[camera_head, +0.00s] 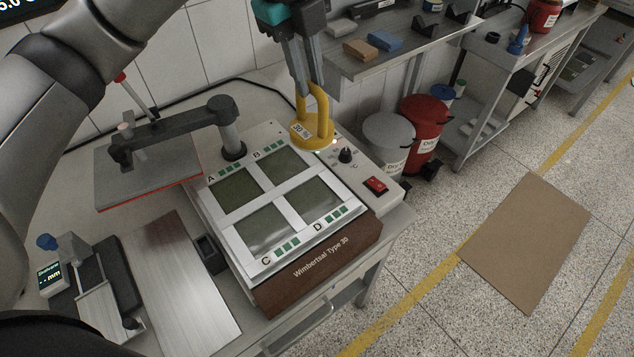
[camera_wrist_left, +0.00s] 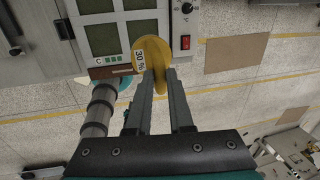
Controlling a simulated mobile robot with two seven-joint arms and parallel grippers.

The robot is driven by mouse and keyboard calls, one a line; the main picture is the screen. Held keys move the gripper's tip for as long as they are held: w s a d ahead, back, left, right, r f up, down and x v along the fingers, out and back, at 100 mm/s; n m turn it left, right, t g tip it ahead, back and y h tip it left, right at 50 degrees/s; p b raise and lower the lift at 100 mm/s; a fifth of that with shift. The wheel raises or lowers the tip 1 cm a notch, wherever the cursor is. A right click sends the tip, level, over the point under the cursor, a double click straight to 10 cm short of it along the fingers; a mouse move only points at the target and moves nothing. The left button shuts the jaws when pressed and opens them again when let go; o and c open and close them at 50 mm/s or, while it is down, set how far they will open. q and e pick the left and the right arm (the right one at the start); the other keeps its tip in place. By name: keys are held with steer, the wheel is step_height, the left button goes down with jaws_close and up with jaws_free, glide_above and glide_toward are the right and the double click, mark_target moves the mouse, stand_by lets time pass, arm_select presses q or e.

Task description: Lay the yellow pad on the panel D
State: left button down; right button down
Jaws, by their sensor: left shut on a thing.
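The yellow pad (camera_head: 312,128) is a disc with a loop handle and a "30 %" label. My left gripper (camera_head: 316,88) points down and is shut on its handle, holding the pad in the air. In the head view the pad appears by the machine's back right edge, beyond panel B (camera_head: 287,163). Panel D (camera_head: 315,200) is a bare dark square at the front right. In the left wrist view the pad (camera_wrist_left: 152,52) hides part of panel D (camera_wrist_left: 140,28); the gripper (camera_wrist_left: 158,78) is below it. My right gripper is not in view.
The heating machine (camera_head: 333,262) also has panel A (camera_head: 238,188) and panel C (camera_head: 265,230), both bare. A black knob (camera_head: 346,155) and a red switch (camera_head: 376,185) are at its right. A swing-arm press plate (camera_head: 150,172) stands left, a metal-topped board (camera_head: 180,285) front left.

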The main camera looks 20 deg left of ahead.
mark_target(299, 129)
arm_select(q)
steer(key=shift+w+r, duration=0.25)
steer(key=shift+w+a+f+m, duration=0.1)
steer(key=shift+f+m, duration=0.1)
steer(key=shift+m, duration=0.1)
step_height(299, 129, down, 20)
steer(key=b, duration=0.1)
steer(key=shift+r+b, duration=0.25)
steer(key=shift+b, duration=0.1)
steer(key=shift+f, duration=0.15)
steer(key=c, duration=0.8)
jaws_free()
steer(key=shift+f, duration=0.1)
steer(key=r, duration=0.4)
steer(key=s+a+r+p, duration=0.1)
steer(key=r, duration=0.3)
steer(key=s+r, duration=0.1)
steer(key=r, duration=0.3)
steer(key=shift+a+r, duration=0.1)
steer(key=shift+a, duration=0.1)
